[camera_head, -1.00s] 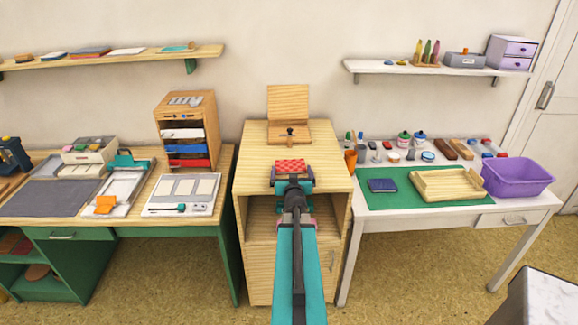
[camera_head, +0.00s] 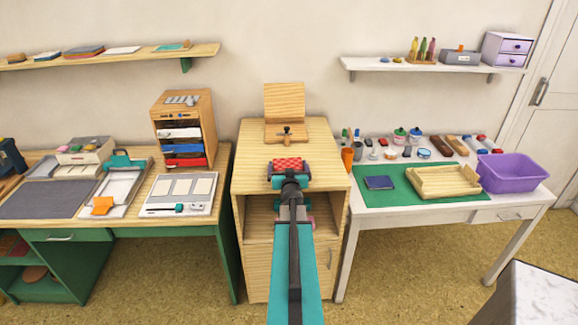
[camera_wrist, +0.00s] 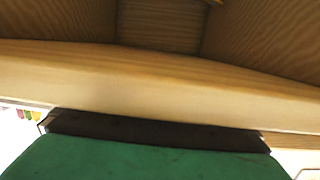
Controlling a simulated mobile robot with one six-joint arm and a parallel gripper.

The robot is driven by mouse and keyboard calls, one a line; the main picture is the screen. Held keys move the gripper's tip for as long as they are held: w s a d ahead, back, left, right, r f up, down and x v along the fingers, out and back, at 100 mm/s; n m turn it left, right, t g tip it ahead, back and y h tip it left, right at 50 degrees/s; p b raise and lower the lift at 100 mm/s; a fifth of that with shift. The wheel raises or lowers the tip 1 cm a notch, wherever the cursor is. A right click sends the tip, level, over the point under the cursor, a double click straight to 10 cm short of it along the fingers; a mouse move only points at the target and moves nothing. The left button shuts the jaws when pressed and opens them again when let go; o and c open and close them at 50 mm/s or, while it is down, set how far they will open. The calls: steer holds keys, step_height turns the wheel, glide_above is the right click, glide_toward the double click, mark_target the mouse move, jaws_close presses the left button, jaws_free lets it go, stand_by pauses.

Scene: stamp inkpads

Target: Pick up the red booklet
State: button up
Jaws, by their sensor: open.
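My gripper (camera_head: 289,178) is at the far end of my teal arm, over the top of the wooden cabinet (camera_head: 250,170). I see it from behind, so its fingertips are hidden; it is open. A red patterned patch (camera_head: 288,164) shows just beyond it; I cannot tell whether this is the red booklet or rests on the cabinet. A small pinkish bit shows beside my arm at the cabinet's open compartment, too small to identify. The wrist view shows wooden inner walls, a pale wooden edge and a dark-edged green surface, with no red booklet visible.
A hinged wooden piece (camera_head: 285,103) stands at the cabinet's back. On the left desk is a wooden drawer organiser (camera_head: 209,118) with a red tray. On the right table are a blue booklet (camera_head: 379,183), a wooden tray (camera_head: 412,186) and a purple bin (camera_head: 512,178).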

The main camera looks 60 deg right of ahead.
steer(key=c, duration=0.7)
steer(key=shift+r, duration=0.2)
steer(key=shift+c, duration=0.2)
